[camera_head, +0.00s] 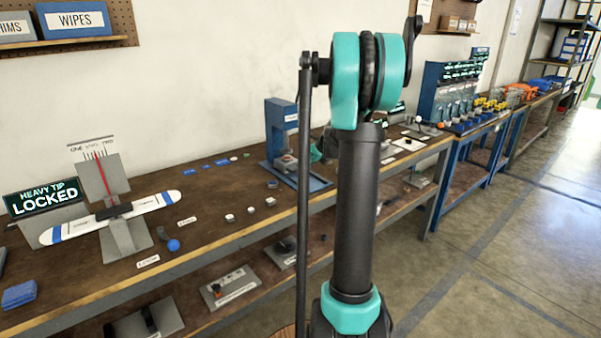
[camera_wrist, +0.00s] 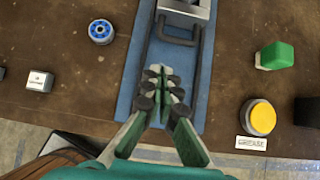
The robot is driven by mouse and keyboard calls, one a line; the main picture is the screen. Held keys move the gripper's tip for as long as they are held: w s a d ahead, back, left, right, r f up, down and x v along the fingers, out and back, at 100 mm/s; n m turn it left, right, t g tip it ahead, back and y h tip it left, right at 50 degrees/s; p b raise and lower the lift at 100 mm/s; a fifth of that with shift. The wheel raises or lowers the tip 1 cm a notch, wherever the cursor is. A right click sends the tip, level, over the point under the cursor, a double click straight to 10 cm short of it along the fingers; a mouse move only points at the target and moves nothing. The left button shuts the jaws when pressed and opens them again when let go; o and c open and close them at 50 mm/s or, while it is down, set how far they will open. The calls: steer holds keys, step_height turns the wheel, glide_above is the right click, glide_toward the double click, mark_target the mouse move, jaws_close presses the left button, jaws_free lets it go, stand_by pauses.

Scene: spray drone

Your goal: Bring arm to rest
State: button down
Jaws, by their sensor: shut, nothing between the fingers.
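My arm (camera_head: 354,210) stands upright in the middle of the head view, with dark links and teal joints. In the wrist view my gripper (camera_wrist: 164,76) is shut and empty, its fingertips together. It is over the blue base plate (camera_wrist: 127,113) of a fixture, below a dark bar handle (camera_wrist: 178,41) in the picture. Whether the fingers touch the plate cannot be told. In the head view a bit of teal beside the blue press (camera_head: 281,125) may be my gripper; the arm hides most of that spot.
The workbench (camera_head: 225,200) holds a white propeller (camera_head: 155,203) on a balance stand, a blue ball (camera_head: 173,245) and several small blocks. A green block (camera_wrist: 278,55), a yellow disc (camera_wrist: 260,117) and a blue wheel (camera_wrist: 101,31) lie around the fixture. The floor (camera_head: 520,230) at right is clear.

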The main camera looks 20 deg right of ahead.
steer(key=v, duration=0.7)
steer(key=s+a+f+n+g, duration=0.1)
steer(key=s+a+f+n, duration=0.3)
steer(key=s+a+n, duration=0.3)
steer(key=s+a+f+n+g, duration=0.1)
steer(key=s+a+f+n, duration=0.2)
steer(key=s+a+n, duration=0.35)
steer(key=s+f+n+h, duration=0.1)
steer(key=s+f+n, duration=0.2)
steer(key=s+n, duration=0.3)
steer(key=s+a+f+n, duration=0.1)
steer(key=s+f+n, duration=0.2)
steer(key=s+n, duration=0.3)
steer(key=s+a+f+n+g+h, duration=0.1)
steer(key=s+f+n, duration=0.2)
steer(key=s+n, duration=0.3)
steer(key=shift+s+h, duration=0.3)
steer(key=shift+s, duration=0.8)
steer(key=c, duration=2.3)
jaws_free()
steer(key=shift+a+n, duration=0.2)
steer(key=shift+n, duration=0.05)
